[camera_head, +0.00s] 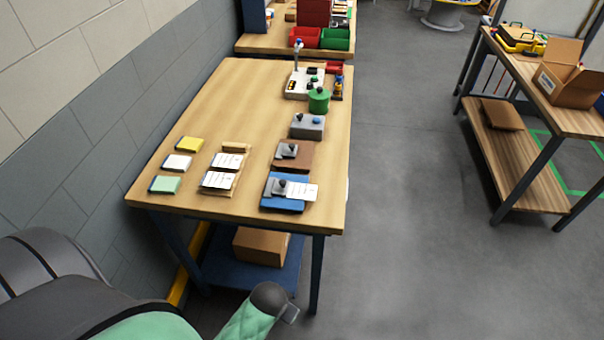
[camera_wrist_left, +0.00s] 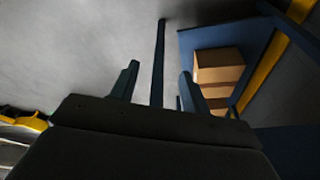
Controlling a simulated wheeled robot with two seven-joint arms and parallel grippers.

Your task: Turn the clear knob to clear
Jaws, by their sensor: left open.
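No label naming a clear knob is readable, so I cannot tell which part it is. Candidates on the wooden table (camera_head: 222,105) are a grey box (camera_head: 300,131) with a black knob and a blue button, and small grey knobbed devices on a brown board (camera_head: 296,166) and on a blue board (camera_head: 284,205). A white panel (camera_head: 298,92) with small dark controls stands farther back. My right gripper is out of view.
A green canister (camera_head: 319,100) stands between the panel and grey box. White cards and coloured pads (camera_head: 164,184) lie on the near left tabletop. A cardboard box (camera_head: 261,246) sits on the lower shelf. Open floor (camera_head: 420,220) lies to the right.

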